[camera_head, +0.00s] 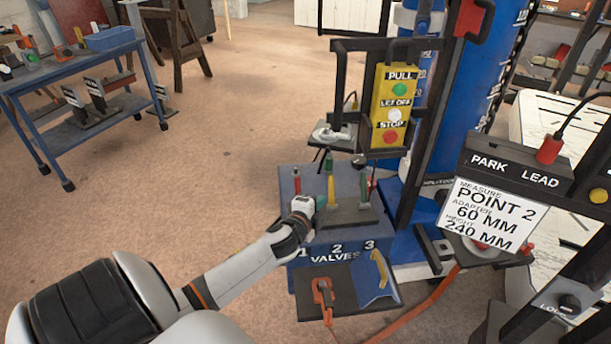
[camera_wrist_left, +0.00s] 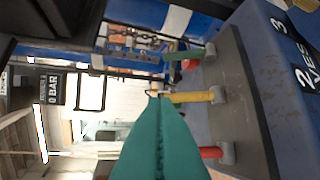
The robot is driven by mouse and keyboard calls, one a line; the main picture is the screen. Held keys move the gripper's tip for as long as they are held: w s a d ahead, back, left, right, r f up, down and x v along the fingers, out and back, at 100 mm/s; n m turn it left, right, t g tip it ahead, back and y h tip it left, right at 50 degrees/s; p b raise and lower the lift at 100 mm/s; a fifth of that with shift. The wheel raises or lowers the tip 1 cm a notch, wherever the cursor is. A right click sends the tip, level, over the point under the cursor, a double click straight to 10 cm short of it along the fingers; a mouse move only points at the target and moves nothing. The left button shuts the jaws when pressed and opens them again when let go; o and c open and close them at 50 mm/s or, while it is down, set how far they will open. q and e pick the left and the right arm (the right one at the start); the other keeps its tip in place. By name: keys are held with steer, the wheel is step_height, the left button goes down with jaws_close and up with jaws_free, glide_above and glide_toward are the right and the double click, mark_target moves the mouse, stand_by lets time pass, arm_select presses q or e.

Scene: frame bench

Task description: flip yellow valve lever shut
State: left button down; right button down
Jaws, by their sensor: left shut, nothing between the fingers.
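The yellow valve lever (camera_head: 331,190) stands upright in the middle of the blue valve box (camera_head: 345,237), above number 2. It also shows in the left wrist view (camera_wrist_left: 192,97), sticking straight out from the dark plate. A red lever (camera_wrist_left: 210,152) and a green lever (camera_wrist_left: 184,55) stand on either side of it. My left gripper (camera_head: 319,202) is at the box's left front, by the yellow lever. Its teal fingers (camera_wrist_left: 158,100) are shut and empty, with the tips at the lever's free end; I cannot tell whether they touch. My right gripper is not in view.
A yellow PULL/STOP button box (camera_head: 392,108) hangs behind the valves. A shelf (camera_head: 345,292) with an orange clamp (camera_head: 324,292) juts out below the box. A PARK LEAD panel (camera_head: 515,172) stands at right. A blue workbench (camera_head: 75,65) is at upper left; open floor lies between.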

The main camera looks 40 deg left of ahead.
arm_select(q)
steer(key=r+v, duration=0.1)
steer(key=v, duration=0.6)
steer(key=shift+a, duration=0.25)
steer(key=shift+s, duration=0.1)
steer(key=s+d+f+n+g+h, duration=0.15)
steer(key=s+f+n+g, duration=0.35)
steer(key=f, duration=1)
steer(key=s+d+f+g, duration=0.2)
steer(key=s+f, duration=0.5)
steer(key=f, duration=0.8)
steer(key=s+d+f+n+g, duration=0.2)
steer(key=s+d+f, duration=0.2)
steer(key=s, duration=0.5)
steer(key=s+d+f+n+g+h, duration=0.1)
steer(key=s+d+f+n+g, duration=0.1)
steer(key=s+d+f, duration=0.2)
steer(key=s+d+f+n+g+h, duration=0.1)
steer(key=s+d+f, duration=0.3)
steer(key=s+f, duration=0.5)
steer(key=s+g, duration=0.1)
steer(key=s, duration=0.4)
steer(key=shift+s+d+f+n+g, duration=0.25)
steer(key=shift+s+n+g, duration=0.1)
steer(key=shift+n+g, duration=0.05)
